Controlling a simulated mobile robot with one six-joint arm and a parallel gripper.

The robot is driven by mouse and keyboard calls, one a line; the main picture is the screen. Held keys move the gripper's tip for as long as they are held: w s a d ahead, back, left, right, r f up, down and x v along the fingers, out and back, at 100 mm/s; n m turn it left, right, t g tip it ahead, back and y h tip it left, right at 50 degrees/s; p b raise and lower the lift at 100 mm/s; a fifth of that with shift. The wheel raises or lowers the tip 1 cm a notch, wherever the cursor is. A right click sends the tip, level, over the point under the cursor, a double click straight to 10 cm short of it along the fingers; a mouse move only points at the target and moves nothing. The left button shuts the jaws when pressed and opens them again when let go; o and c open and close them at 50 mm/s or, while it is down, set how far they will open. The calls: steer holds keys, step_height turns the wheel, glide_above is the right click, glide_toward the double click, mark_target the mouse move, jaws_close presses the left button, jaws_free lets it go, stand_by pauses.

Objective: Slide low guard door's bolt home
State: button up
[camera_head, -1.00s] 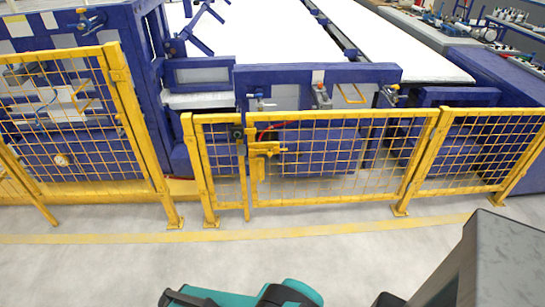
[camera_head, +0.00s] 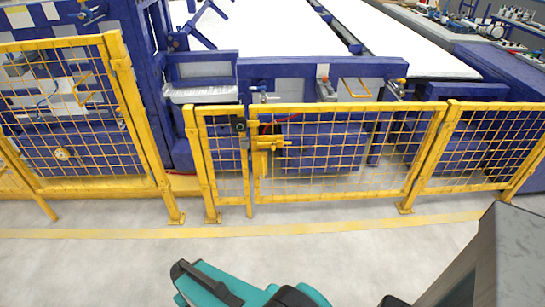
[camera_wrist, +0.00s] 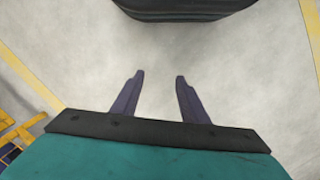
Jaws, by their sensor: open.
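The low guard door (camera_head: 345,152) is a yellow mesh panel in a yellow frame, standing in the fence line at the middle of the head view. Its yellow bolt (camera_head: 268,143) sits at the door's left edge, next to a narrow mesh panel (camera_head: 222,165). I cannot tell how far the bolt reaches across the gap. In the wrist view my gripper (camera_wrist: 159,78) is open and empty, its two dark fingers pointing over bare floor. The head view shows my teal arm at the bottom, well in front of the door; the fingers are not visible there.
A tall yellow mesh fence (camera_head: 70,115) stands at the left. A lower fence panel (camera_head: 480,145) continues on the right. Blue machinery (camera_head: 320,72) with white beds lies behind. The grey floor before the fence, with a yellow line (camera_head: 330,228), is clear.

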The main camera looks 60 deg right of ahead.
steer(key=w+d+f+m+t+h+b, duration=0.15)
steer(key=w+d+t+b, duration=0.4)
steer(key=w+d, duration=0.95)
steer(key=m+t+h+b, duration=0.6)
steer(key=h+b, duration=0.8)
steer(key=b, duration=0.1)
glide_toward(273, 149)
steer(key=v, duration=0.5)
steer(key=shift+r, duration=0.35)
steer(key=shift+x, duration=6.85)
steer(key=shift+f, duration=0.25)
